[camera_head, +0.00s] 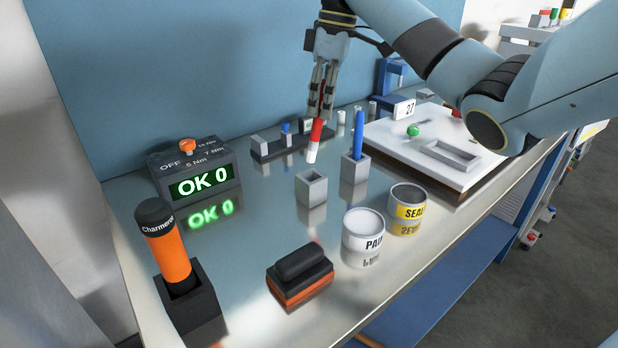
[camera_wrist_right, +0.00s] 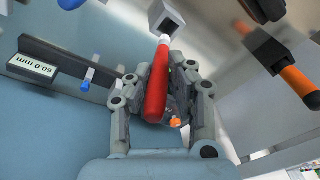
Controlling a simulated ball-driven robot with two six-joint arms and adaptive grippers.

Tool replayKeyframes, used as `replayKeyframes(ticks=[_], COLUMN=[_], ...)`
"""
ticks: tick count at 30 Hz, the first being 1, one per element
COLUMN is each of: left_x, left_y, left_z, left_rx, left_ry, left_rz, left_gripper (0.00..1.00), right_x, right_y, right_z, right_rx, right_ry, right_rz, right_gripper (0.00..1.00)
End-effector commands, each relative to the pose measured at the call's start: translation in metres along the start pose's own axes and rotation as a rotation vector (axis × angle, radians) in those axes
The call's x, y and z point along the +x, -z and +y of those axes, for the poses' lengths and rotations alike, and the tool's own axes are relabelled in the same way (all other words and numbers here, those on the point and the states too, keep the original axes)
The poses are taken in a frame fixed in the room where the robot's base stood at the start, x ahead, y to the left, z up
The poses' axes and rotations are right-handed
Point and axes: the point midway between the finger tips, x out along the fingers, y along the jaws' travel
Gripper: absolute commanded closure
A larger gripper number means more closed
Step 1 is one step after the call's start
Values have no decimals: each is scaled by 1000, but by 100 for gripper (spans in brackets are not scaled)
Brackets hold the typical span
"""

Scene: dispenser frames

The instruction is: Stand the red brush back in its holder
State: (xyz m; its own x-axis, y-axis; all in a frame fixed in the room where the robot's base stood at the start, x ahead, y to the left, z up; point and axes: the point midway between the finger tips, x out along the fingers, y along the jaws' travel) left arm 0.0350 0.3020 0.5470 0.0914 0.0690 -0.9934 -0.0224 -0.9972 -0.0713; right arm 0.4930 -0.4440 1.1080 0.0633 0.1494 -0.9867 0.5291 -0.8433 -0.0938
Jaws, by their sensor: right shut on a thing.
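The red brush (camera_head: 316,134), with a white tip pointing down, hangs nearly upright and slightly tilted. My right gripper (camera_head: 323,108) is shut on its upper part. The brush also shows in the right wrist view (camera_wrist_right: 157,85), between the gripper's fingers. A small grey square holder (camera_head: 311,189) stands empty on the bench, below and slightly in front of the brush tip. The holder also shows in the right wrist view (camera_wrist_right: 168,20), beyond the white tip. The tip looks apart from the holder. My left gripper is not in view.
A second grey holder (camera_head: 354,170) with a blue pen (camera_head: 358,132) stands close to the right. A white tin (camera_head: 363,231) and a yellow-labelled tin (camera_head: 407,210) are in front. A dark rack (camera_head: 272,151) lies behind.

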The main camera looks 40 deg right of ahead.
Motion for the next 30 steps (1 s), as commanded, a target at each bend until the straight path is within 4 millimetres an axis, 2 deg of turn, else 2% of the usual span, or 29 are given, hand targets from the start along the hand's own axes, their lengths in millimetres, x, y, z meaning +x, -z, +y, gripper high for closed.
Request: replayKeyframes(ticks=[1,6,9,14,17,21,30], left_x=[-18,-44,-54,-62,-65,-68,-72], left_y=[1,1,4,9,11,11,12], left_z=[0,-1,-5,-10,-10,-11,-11], left_rx=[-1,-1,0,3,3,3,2], left_ry=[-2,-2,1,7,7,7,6], left_rz=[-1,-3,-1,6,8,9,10], left_gripper=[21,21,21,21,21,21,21], right_x=[-8,-12,-16,-15,-1,27,65], right_y=[4,10,13,14,13,9,4], right_z=[-4,-15,-23,-31,-31,-29,-25], right_rx=[-101,-441,-591,-724,-748,-750,-749], right_ry=[-17,-83,-108,-130,-131,-131,-132], right_rz=[-18,-85,-112,-130,-132,-133,-131], right_gripper=[100,100,100,100,100,100,100])
